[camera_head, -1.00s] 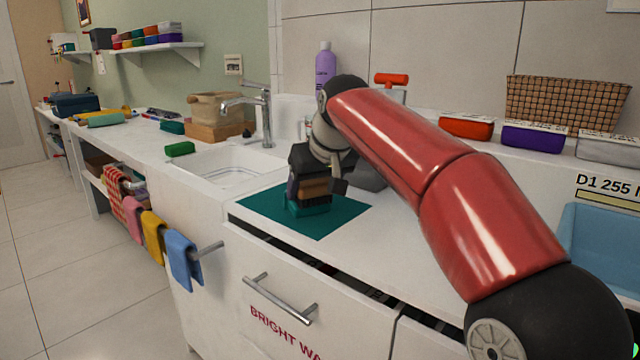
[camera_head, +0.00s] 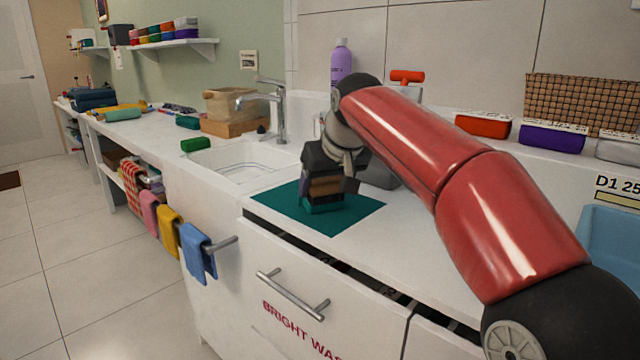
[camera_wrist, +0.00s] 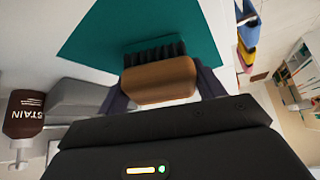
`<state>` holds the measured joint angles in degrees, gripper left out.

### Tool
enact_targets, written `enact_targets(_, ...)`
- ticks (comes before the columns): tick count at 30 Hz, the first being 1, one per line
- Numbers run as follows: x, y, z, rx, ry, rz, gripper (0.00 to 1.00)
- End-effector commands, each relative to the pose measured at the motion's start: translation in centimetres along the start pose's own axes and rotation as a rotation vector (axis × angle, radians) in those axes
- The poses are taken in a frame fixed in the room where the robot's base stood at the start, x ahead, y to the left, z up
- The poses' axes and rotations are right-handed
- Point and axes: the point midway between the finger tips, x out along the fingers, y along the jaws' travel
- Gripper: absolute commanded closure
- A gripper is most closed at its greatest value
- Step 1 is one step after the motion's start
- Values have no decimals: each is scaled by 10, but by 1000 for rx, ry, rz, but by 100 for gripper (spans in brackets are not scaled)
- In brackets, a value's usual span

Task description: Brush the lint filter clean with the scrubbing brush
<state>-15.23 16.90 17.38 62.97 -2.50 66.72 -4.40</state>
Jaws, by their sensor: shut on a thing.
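My gripper (camera_head: 326,178) is shut on the scrubbing brush (camera_head: 326,187), a brown wooden block with dark bristles. The brush also shows in the wrist view (camera_wrist: 160,80), between the two fingers, its bristles toward the mat. It is over the dark teal mat (camera_head: 358,212) on the white counter. A small brighter green piece (camera_head: 318,207) shows just under the brush in the head view. I cannot tell whether it is the lint filter. No other part of a lint filter is clearly visible; the gripper and brush block the view there.
A white sink (camera_head: 240,165) with a tap (camera_head: 280,110) lies left of the mat. A purple bottle (camera_head: 341,65) stands behind my arm. Coloured towels (camera_head: 196,250) hang at the counter's front left. A drawer handle (camera_head: 292,293) sticks out below the mat.

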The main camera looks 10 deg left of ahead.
Motion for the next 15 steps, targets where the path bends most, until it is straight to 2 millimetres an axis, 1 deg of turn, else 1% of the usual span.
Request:
enact_targets(1,2,3,1,2,-3,2,50)
enact_targets(8,2,9,1,3,-5,3,50)
enact_targets(15,2,23,1,3,-6,3,50)
